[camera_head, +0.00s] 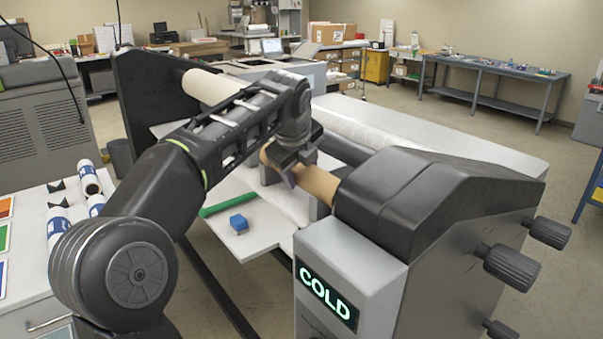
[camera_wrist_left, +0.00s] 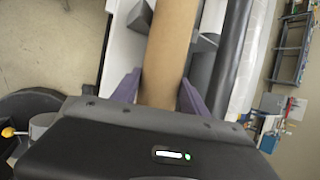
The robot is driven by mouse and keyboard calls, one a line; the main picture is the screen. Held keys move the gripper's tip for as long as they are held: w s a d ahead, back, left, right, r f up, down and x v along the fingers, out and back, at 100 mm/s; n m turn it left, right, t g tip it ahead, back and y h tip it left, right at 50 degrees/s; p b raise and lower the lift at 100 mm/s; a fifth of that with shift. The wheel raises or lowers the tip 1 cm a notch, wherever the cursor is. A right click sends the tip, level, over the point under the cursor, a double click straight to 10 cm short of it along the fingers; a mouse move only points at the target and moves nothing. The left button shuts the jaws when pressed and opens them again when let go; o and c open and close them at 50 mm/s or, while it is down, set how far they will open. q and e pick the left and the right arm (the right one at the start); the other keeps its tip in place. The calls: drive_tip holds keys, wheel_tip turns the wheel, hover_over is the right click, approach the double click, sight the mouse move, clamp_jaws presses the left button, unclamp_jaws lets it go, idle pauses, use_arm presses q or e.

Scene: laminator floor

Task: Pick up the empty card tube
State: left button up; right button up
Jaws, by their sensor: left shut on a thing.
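The brown card tube (camera_head: 318,183) lies across the laminator, partly hidden behind my left gripper and the machine's dark end housing. My left gripper (camera_head: 287,178) is shut on the tube, with one finger on either side of it. In the left wrist view the bare tube (camera_wrist_left: 170,50) runs up between the two purple-grey fingers of my left gripper (camera_wrist_left: 159,92). A grey cradle-like block (camera_wrist_left: 203,50) stands beside the tube there. My right gripper is not in either view.
The laminator's housing (camera_head: 425,195) with knobs and a COLD display (camera_head: 325,294) stands close on the right. A cream roll (camera_head: 212,88) sits behind my arm.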

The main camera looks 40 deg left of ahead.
use_arm(q)
drive_tip(key=shift+r, duration=0.1)
drive_tip(key=shift+c, duration=0.3)
drive_tip(key=shift+r, duration=0.8)
drive_tip(key=shift+s+a+r+b, duration=0.15)
drive_tip(key=shift+s+r+b, duration=0.2)
drive_tip(key=shift+r+b, duration=0.3)
drive_tip(key=s+a+b, duration=0.2)
drive_tip(key=s+b, duration=0.1)
drive_tip(key=s, duration=0.5)
drive_tip(key=s+a+b, duration=0.2)
drive_tip(key=s+a, duration=0.1)
drive_tip(key=s, duration=0.5)
drive_tip(key=shift+s+r+b, duration=0.2)
drive_tip(key=shift+s+b, duration=0.1)
drive_tip(key=shift+b, duration=0.1)
